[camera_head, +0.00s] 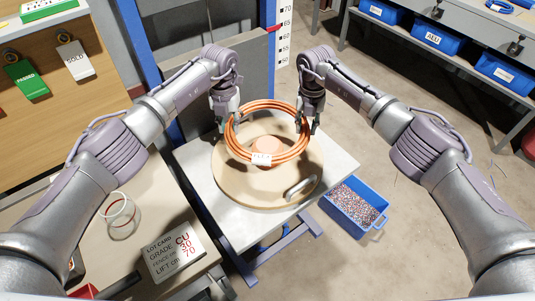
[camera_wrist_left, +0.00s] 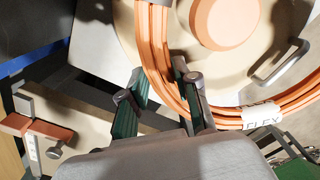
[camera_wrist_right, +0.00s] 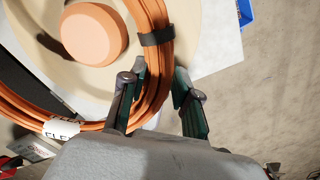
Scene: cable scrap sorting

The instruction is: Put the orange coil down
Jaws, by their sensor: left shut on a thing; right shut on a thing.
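The orange coil (camera_head: 267,158) is a ring of several strands with a white label. It is held between my two grippers over a round tan disc (camera_head: 232,187) with an orange hub (camera_head: 268,146) in its middle.
The disc sits on a pale table (camera_head: 342,164) and has a metal handle (camera_head: 301,188). A blue bin (camera_head: 377,228) of scrap stands on the floor at right. A bench with a lot card (camera_head: 173,252) is at lower left. Blue bins line a shelf at upper right.

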